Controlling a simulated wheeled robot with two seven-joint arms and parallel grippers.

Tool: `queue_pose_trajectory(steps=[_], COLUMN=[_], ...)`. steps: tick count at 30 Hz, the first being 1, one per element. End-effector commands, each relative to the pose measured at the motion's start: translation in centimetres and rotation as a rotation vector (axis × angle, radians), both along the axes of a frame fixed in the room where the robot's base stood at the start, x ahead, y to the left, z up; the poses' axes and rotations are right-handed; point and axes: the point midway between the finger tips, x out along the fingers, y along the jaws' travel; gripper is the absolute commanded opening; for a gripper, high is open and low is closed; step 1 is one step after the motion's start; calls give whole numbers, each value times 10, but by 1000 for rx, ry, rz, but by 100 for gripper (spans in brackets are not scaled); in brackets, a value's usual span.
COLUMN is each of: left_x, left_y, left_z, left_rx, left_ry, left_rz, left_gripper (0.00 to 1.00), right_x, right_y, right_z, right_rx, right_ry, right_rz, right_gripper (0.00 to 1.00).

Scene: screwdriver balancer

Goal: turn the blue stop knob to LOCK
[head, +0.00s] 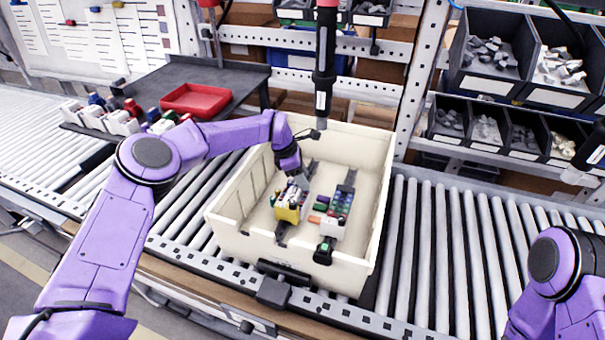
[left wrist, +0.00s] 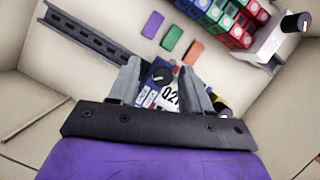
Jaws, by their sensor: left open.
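In the head view, my left gripper (head: 300,182) points down into the cream bin (head: 375,190), over a cluster of yellow and white parts (head: 288,213). The left wrist view shows its two fingers (left wrist: 160,82) apart, one on each side of the knob. I cannot tell whether they touch it. The knob's setting and any LOCK marking are too small to read. My right gripper is out of view.
A row of coloured terminal blocks (head: 342,200) stands right of the cluster, with another black knob (left wrist: 295,22) on its white end block. A black screwdriver (head: 324,65) hangs over the bin's back. Purple, green and orange pieces (left wrist: 172,38) lie near the knob.

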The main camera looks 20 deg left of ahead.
Motion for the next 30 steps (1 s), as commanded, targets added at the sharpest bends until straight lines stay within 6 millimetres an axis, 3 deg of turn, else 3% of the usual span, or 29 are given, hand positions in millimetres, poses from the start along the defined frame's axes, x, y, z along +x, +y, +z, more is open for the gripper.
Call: queue_pose_trajectory(steps=[6,10,11,20,30], left_x=[0,0,0,0,-2], left_y=[0,0,0,1,0], left_z=[0,0,0,-2,-6], left_rx=[0,0,0,0,-1], left_ry=[-1,-1,-1,-1,-1], left_rz=[0,0,0,22,216], left_gripper=[45,3,0,0,0], right_x=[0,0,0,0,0], right_y=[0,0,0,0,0], right_z=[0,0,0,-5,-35], right_rx=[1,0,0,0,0], right_ry=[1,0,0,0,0], right_rz=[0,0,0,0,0], right_gripper=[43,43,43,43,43])
